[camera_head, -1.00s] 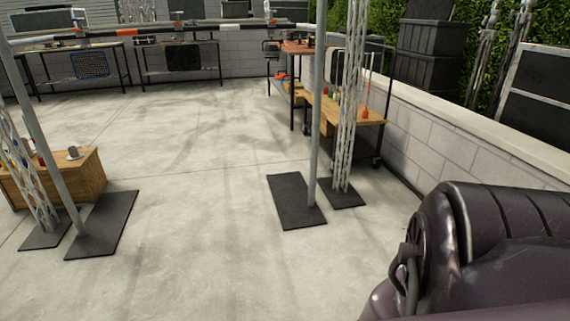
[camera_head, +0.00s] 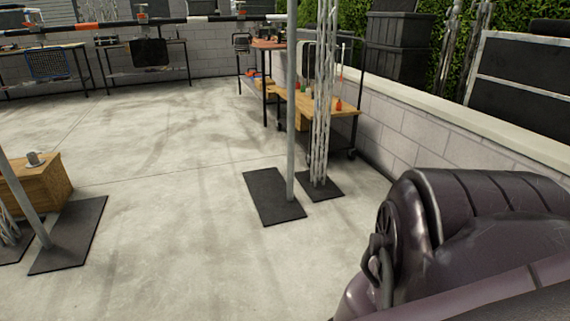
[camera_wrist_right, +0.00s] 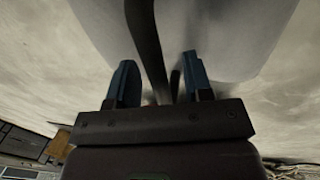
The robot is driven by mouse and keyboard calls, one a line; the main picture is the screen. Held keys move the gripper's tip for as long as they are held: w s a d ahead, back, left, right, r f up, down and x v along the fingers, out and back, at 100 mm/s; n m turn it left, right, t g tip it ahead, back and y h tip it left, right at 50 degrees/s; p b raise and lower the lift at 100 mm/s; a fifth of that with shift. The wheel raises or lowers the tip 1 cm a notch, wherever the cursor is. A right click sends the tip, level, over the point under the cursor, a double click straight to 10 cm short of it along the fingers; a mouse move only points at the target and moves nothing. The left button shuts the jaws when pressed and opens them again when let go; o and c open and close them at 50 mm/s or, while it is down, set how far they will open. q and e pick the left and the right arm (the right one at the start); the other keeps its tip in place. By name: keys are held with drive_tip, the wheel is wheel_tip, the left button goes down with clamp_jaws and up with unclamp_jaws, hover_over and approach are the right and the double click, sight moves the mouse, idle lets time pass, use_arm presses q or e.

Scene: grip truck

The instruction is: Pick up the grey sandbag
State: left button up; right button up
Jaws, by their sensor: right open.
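In the right wrist view a smooth, pale grey rounded shape (camera_wrist_right: 218,28), which looks like the grey sandbag, fills the top middle and right. A dark strap (camera_wrist_right: 146,42) runs down from the top edge into the gap between my fingers. My right gripper (camera_wrist_right: 157,80) is open, with one blue finger on each side of the strap's lower end. I cannot tell whether the fingers touch the strap or the grey shape. The head view shows no clear grey sandbag and neither gripper.
A grey pole and a white truss stand on black base plates (camera_head: 273,198). Another black plate (camera_head: 70,235) lies beside a wooden box (camera_head: 42,185) at left. A wooden workbench (camera_head: 318,112) stands by the right wall. The concrete floor between is clear.

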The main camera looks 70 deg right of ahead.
clamp_jaws()
drive_tip(key=shift+w+r, duration=0.1)
idle(0.4)
